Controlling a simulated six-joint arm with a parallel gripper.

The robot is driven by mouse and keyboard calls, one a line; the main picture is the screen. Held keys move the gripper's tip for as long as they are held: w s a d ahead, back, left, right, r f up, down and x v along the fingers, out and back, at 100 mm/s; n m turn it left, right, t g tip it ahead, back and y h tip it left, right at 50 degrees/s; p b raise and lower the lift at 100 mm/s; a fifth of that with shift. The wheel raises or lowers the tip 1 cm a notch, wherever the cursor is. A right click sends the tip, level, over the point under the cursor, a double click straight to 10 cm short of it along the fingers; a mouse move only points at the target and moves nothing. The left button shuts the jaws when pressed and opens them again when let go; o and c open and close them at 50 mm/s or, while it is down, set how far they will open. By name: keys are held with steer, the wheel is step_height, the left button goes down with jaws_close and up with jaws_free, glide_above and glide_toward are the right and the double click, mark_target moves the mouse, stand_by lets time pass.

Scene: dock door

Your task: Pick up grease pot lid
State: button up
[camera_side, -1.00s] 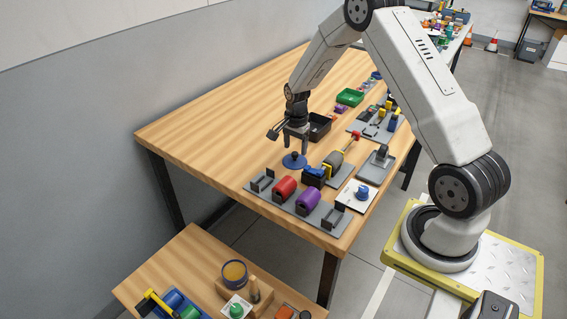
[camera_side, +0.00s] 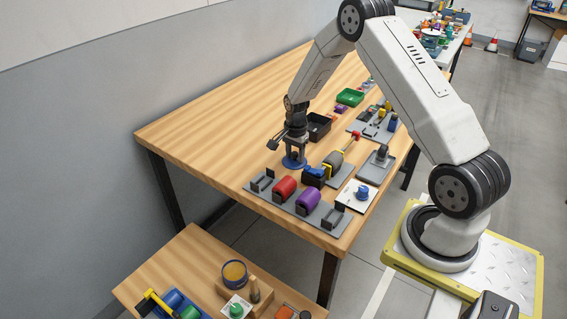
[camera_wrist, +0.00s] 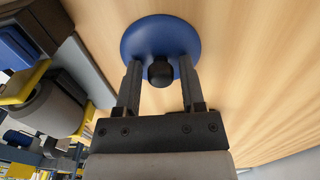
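The grease pot lid (camera_side: 291,163) is a blue disc lying flat on the wooden table. In the wrist view the lid (camera_wrist: 160,32) shows a round black knob (camera_wrist: 160,72) at its middle. My gripper (camera_side: 295,160) is down at the lid from above. In the wrist view my gripper (camera_wrist: 160,75) is open, with one finger on each side of the knob and a gap between knob and fingers. The near part of the lid is partly hidden by the fingers and knob.
A grey rack with a red roll (camera_side: 285,188) and a purple roll (camera_side: 308,200) stands in front. A grey-and-yellow tool (camera_side: 333,160) is close on the right. A black bin (camera_side: 319,126) stands behind. The table to the left is clear.

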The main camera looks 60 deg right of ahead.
jaws_close()
steer(key=shift+r, duration=0.8)
steer(key=s+a+r, duration=0.5)
steer(key=s+r, duration=0.6)
steer(key=s, duration=0.2)
steer(key=shift+r, duration=0.15)
steer(key=shift+s, duration=0.1)
steer(key=shift+r, duration=0.1)
